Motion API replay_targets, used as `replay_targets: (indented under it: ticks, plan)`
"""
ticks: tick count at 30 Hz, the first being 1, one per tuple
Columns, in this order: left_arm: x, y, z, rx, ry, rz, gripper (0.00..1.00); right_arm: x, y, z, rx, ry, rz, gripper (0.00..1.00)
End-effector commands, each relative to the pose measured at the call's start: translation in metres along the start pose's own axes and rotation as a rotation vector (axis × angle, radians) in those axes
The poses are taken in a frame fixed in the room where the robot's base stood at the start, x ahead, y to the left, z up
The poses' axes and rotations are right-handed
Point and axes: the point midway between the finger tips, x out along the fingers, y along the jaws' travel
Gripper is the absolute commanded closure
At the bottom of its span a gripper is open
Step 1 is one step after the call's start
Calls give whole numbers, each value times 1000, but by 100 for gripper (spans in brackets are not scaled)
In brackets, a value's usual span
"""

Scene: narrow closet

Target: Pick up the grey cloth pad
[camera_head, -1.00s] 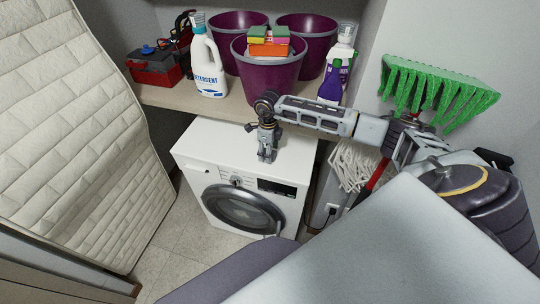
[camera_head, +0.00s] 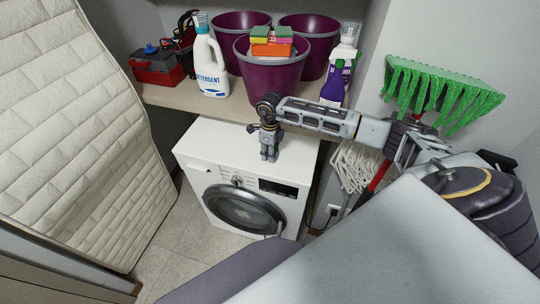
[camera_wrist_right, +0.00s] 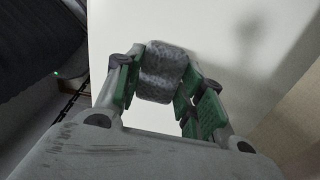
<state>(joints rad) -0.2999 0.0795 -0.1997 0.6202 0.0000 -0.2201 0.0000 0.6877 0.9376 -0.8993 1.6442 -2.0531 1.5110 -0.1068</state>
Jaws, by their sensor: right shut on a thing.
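The grey cloth pad (camera_wrist_right: 162,72) shows in the right wrist view as a small speckled grey piece between the green-padded fingers of my right gripper (camera_wrist_right: 160,92). My right gripper is shut on it, over a plain white surface. In the head view my right gripper (camera_head: 269,155) points down at the top of the white washing machine (camera_head: 215,150). The pad cannot be made out in that view. Whether it touches the machine top is unclear. My left gripper is not in view.
A shelf (camera_head: 172,97) behind the machine holds purple buckets (camera_head: 262,88), a detergent bottle (camera_head: 210,65), a purple spray bottle (camera_head: 332,88) and a red toolbox (camera_head: 155,68). A quilted mattress (camera_head: 75,140) leans at left. A green broom (camera_head: 440,92) and mop (camera_head: 353,165) stand at right.

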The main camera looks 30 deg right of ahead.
Motion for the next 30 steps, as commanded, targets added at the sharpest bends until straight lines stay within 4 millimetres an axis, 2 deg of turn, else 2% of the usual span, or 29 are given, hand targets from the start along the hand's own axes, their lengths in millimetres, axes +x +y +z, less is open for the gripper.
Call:
replay_targets:
  ticks: [14, 20, 30]
  plan:
    - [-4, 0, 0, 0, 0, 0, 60, -7, 0, 0, 0, 0, -1, 78]
    - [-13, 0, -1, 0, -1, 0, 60, -22, 0, 0, 0, -1, -1, 78]
    - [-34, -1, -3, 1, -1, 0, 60, -62, 0, 0, 1, -1, 0, 78]
